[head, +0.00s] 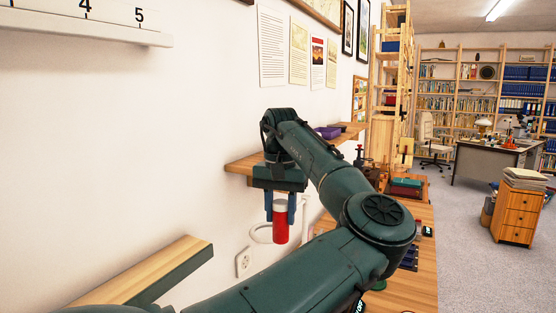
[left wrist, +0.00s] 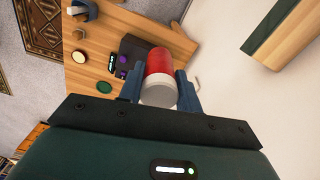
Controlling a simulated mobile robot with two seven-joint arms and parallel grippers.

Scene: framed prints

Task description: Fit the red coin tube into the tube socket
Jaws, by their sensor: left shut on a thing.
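The red coin tube (head: 281,224) has a red body and a pale whitish end cap. My left gripper (head: 280,205) is shut on it, and the tube hangs upright below the hand with the pale end up. In the left wrist view the tube (left wrist: 158,68) sits between the two blue-grey fingers of the left gripper (left wrist: 160,92). It is in the air beside the white wall, clear of the wooden bench. I cannot make out the tube socket in either view. My right gripper is not in view.
A wooden shelf (head: 242,165) on the wall is behind the left hand. Another wooden ledge (head: 150,272) juts out at lower left. The wooden bench (head: 425,250) lies to the right, and in the left wrist view it bears a dark box (left wrist: 131,45) and several small round items.

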